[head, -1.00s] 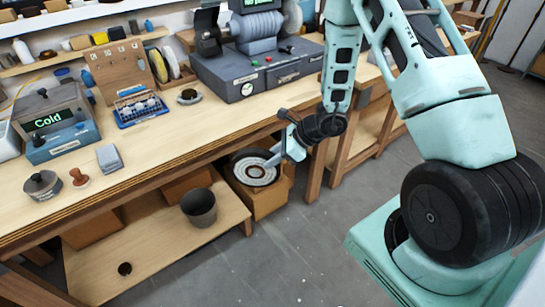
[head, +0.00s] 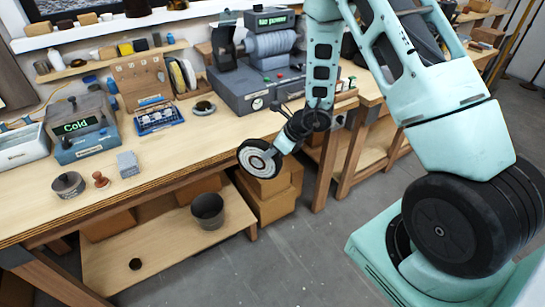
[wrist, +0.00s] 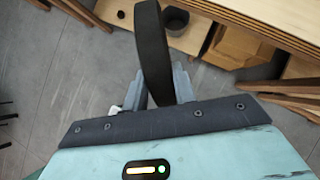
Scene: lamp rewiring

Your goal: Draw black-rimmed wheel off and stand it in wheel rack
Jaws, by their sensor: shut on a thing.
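A wheel (head: 258,157) with a black rim and a pale grey face is held in front of the bench's front edge, its face partly toward the head camera. My gripper (head: 283,147) is shut on it from the right side. In the wrist view the wheel (wrist: 152,45) shows edge-on as a dark band between my gripper's fingers (wrist: 157,90). On the bench, a few discs, one yellow and one pale, stand upright at what looks like the wheel rack (head: 182,78). The grey machine (head: 262,75) behind has a display that seems to read "No power".
The wooden bench (head: 190,150) has clear room in its middle. A blue tray (head: 158,117), a box marked "Cold" (head: 85,130), a grey block (head: 127,164) and a small pot (head: 68,185) stand on it. Cartons (head: 275,205) and a dark bin (head: 208,210) are below.

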